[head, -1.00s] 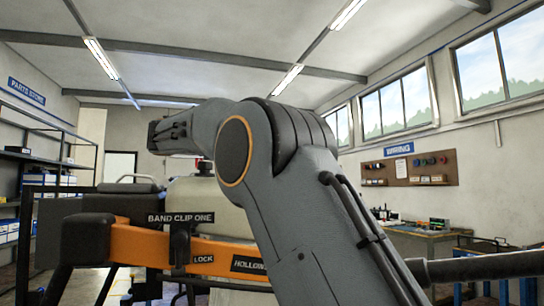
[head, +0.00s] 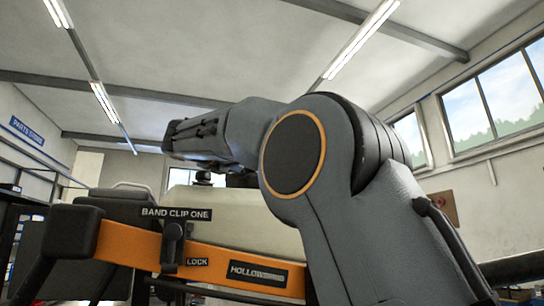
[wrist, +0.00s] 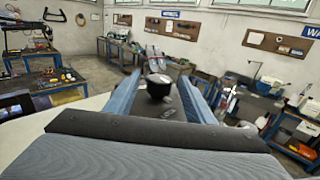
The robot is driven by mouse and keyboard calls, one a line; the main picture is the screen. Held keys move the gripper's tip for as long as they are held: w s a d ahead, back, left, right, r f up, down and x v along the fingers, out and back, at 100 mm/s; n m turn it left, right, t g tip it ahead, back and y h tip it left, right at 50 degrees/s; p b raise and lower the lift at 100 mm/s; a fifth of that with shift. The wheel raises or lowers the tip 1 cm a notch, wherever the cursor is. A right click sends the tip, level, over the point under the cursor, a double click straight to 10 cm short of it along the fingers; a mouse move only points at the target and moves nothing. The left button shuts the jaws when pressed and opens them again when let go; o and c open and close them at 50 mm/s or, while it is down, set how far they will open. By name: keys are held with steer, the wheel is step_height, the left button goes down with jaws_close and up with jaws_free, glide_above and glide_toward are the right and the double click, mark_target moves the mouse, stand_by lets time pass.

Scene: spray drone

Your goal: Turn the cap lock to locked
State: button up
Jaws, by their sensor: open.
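The spray drone's pale tank (head: 245,210) sits above its orange frame (head: 215,262) in the head view. A small black knob (head: 203,178) shows on top of the tank, just below my gripper (head: 175,140). In the wrist view a round black cap (wrist: 159,86) stands in front of a dark strip with small pale markings. It appears between the two bluish fingers of my gripper (wrist: 160,92), which are spread apart. I see no contact, and the depth between fingers and cap is unclear. The cap's lock position cannot be read.
A black clip (head: 173,240) under a "BAND CLIP ONE" label hangs on the orange frame, beside a "LOCK" label (head: 197,262). A black drone arm (head: 35,265) sticks out at left. Workbenches (wrist: 65,85) stand farther off in the wrist view.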

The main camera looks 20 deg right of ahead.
steer(key=shift+d+f+n+t+y+b, duration=0.15)
steer(key=shift+n+t+y+b, duration=0.2)
steer(key=shift+b, duration=0.5)
steer(key=n+t+y+b, duration=0.1)
steer(key=b, duration=0.1)
steer(key=n+t+y+b, duration=0.1)
steer(key=y+b, duration=0.1)
steer(key=b, duration=0.1)
steer(key=shift+s+d+t, duration=0.1)
steer(key=shift+s+t, duration=0.1)
steer(key=shift+t, duration=0.05)
steer(key=n+y+b, duration=0.1)
steer(key=n+t+y+b, duration=0.1)
steer(key=y+b, duration=0.1)
steer(key=n+t+y+b, duration=0.1)
steer(key=b, duration=0.1)
steer(key=shift+s+d+n+y, duration=0.1)
steer(key=shift+d+n+y, duration=0.15)
steer(key=shift+n+y, duration=0.1)
